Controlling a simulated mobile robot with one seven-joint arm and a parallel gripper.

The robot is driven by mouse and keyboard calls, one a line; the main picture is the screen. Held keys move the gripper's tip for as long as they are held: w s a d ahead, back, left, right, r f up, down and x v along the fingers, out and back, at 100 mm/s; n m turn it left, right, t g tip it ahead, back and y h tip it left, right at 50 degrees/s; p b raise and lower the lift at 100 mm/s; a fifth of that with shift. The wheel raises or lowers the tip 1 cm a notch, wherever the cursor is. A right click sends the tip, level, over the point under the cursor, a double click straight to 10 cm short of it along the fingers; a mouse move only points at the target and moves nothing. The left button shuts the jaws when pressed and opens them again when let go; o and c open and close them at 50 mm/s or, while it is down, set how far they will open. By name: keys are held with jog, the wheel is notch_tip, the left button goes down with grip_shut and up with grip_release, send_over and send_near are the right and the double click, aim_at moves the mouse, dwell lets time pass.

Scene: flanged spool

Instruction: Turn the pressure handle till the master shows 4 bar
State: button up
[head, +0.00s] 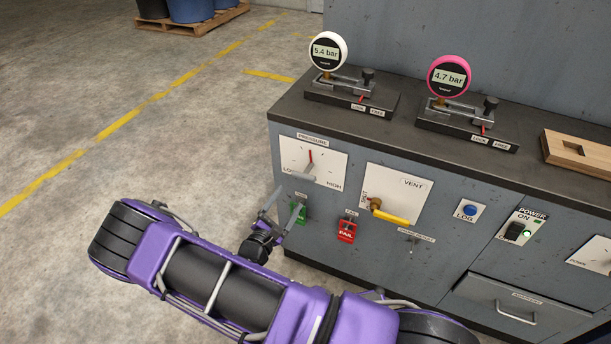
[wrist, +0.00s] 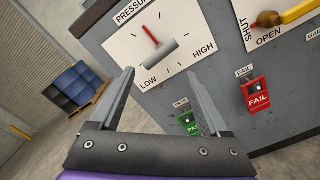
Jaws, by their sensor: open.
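The pressure handle (head: 299,175) is a grey bar on a white dial plate (head: 328,159) marked LOW and HIGH, on the cabinet front. In the wrist view the handle (wrist: 156,53) and its red pointer (wrist: 150,34) show just beyond the fingertips. My gripper (head: 285,200) is open and empty, in front of and below the handle; its fingers (wrist: 155,72) appear apart from it. A white-rimmed gauge (head: 326,52) reads 5.4 bar and a pink-rimmed gauge (head: 449,77) reads 4.7 bar. I cannot tell which is the master.
Right of the dial is the yellow vent lever (head: 393,217). Below are a green PASS tag (head: 299,212) and a red FAIL tag (head: 346,231). Further right are a blue LOG button (head: 470,210) and a power switch (head: 515,231).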

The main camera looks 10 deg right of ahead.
aim_at(305, 172)
jog(key=b+x, duration=0.1)
jog(key=x, duration=1.1)
jog(key=shift+w+d, duration=0.1)
jog(key=shift+w, duration=0.05)
